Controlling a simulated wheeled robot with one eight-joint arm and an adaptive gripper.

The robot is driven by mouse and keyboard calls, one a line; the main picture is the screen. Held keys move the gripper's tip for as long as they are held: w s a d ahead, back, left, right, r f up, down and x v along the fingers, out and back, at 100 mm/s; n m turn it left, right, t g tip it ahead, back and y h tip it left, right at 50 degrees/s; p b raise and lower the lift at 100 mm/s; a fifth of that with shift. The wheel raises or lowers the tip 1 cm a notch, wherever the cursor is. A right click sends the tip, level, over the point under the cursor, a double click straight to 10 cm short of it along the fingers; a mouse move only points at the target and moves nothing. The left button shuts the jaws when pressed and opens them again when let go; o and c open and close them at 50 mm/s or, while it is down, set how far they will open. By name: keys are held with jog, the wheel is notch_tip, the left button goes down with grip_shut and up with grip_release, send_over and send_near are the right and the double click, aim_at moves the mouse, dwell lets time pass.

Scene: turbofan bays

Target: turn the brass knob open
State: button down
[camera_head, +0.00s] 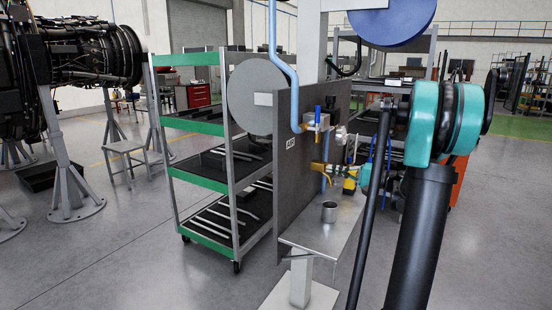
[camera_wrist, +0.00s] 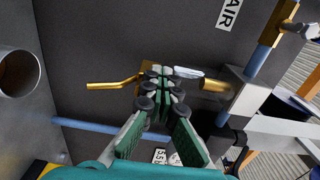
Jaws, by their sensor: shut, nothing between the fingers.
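The brass tap (camera_head: 322,168) sticks out of the grey panel, with its curved spout bent down. In the wrist view its brass spout (camera_wrist: 108,85) points left and its brass body (camera_wrist: 214,85) runs right. My gripper (camera_wrist: 160,82) is shut and empty, its fingertips over the middle of the tap. A small pale lever-like piece (camera_wrist: 188,72) shows just right of the fingertips. The fingertips hide the part of the tap where a knob may sit, and I cannot tell whether they touch it.
A metal cup (camera_head: 329,212) stands on the shelf (camera_head: 335,238) below the tap; it also shows in the wrist view (camera_wrist: 18,72). A blue-handled valve (camera_head: 318,115) sits above on the AIR panel (camera_head: 289,185). A pale blue pipe (camera_wrist: 90,127) runs near. A tool cart (camera_head: 205,128) stands left.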

jog(key=shift+s+f, duration=0.1)
jog(key=shift+f, duration=0.35)
jog(key=shift+f, duration=0.35)
jog(key=shift+f, duration=0.35)
jog(key=shift+f, duration=0.1)
dwell(0.3)
jog(key=v, duration=0.6)
jog(key=shift+s+a+f, duration=0.1)
jog(key=shift+s+a, duration=0.05)
jog(key=shift+s, duration=0.05)
dwell(0.3)
